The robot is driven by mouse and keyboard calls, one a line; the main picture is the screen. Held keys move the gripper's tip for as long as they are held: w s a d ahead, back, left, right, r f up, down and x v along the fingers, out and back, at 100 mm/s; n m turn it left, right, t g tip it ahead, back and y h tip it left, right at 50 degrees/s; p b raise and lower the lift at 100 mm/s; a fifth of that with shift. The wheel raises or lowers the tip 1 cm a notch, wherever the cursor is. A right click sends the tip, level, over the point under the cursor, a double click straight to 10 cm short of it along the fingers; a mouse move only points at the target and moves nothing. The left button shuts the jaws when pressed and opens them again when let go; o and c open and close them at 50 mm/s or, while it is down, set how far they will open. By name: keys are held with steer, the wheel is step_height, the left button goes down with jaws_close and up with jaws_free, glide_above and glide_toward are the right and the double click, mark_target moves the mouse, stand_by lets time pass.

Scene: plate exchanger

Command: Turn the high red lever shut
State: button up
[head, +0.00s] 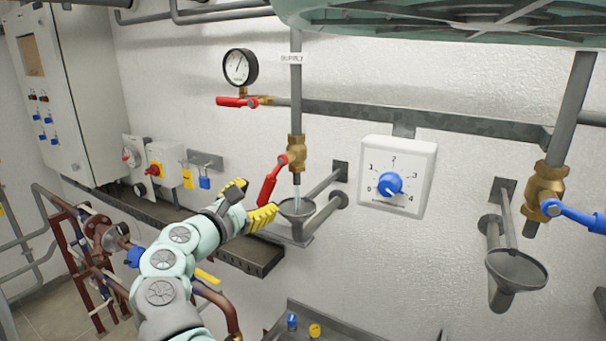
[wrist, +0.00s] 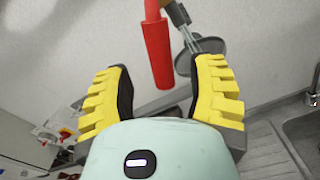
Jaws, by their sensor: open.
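A red lever (head: 268,190) hangs down and slightly left from a brass valve (head: 296,150) on the supply pipe. In the wrist view the red lever (wrist: 158,55) shows beyond and between my two yellow fingertips, not visibly touched. My gripper (head: 248,204) is open and empty just left of and below this lever; its fingers also show spread apart in the wrist view (wrist: 165,85). A second, higher red lever (head: 233,101) lies horizontal under the pressure gauge (head: 240,67).
A grey funnel (head: 297,208) stands under the valve, with a pale stream between them. A dial box (head: 396,175) is to the right, then a blue-handled valve (head: 545,190) and another funnel (head: 516,268). A dark ledge (head: 245,256) runs below my gripper.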

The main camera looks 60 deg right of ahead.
mark_target(264, 193)
steer(key=shift+d+p, duration=0.45)
steer(key=shift+d, duration=0.45)
steer(key=shift+d+r+p, duration=0.1)
steer(key=shift+d+p, duration=0.25)
steer(key=shift+d, duration=0.85)
steer(key=shift+w+f, duration=0.1)
steer(key=shift+f, duration=0.1)
steer(key=shift+o, duration=0.4)
jaws_close()
